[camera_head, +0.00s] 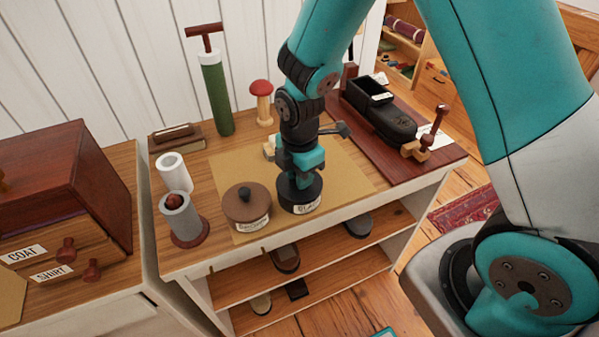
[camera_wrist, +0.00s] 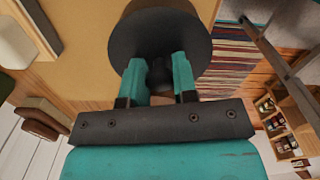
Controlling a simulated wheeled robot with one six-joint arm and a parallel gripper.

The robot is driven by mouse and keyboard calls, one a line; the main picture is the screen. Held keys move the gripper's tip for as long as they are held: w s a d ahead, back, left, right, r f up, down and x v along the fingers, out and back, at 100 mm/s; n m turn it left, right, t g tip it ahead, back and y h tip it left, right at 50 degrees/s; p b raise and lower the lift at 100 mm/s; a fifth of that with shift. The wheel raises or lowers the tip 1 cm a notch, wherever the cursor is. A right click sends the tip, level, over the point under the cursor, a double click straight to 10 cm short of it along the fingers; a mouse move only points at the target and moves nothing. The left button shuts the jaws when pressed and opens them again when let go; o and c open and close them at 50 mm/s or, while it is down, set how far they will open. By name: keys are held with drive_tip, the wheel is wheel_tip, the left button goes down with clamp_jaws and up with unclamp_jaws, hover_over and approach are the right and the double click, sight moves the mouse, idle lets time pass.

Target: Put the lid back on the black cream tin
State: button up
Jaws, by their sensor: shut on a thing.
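The black cream tin (camera_head: 289,203) stands on the tan mat, its white label facing front. The dark round lid (camera_wrist: 160,35) shows in the wrist view with its knob between my teal fingers. My gripper (camera_head: 300,173) is shut on the lid's knob, directly over the black tin; its fingers also show in the wrist view (camera_wrist: 159,80). The lid looks level and at the tin's top; I cannot tell whether it is fully seated or slightly above. The tin's opening is hidden.
A brown lidded tin (camera_head: 246,205) stands close on the left. Further left are a white cylinder (camera_head: 173,173) and a grey cylinder (camera_head: 181,215). A green pump (camera_head: 216,95) and red-topped mushroom (camera_head: 261,100) stand behind. A black shoe (camera_head: 380,112) lies on a board at right.

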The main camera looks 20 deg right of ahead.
drive_tip(key=o, duration=1.5)
drive_tip(key=shift+c, duration=0.2)
drive_tip(key=shift+r+p, duration=3.15)
drive_tip(key=shift+r, duration=0.4)
clamp_jaws()
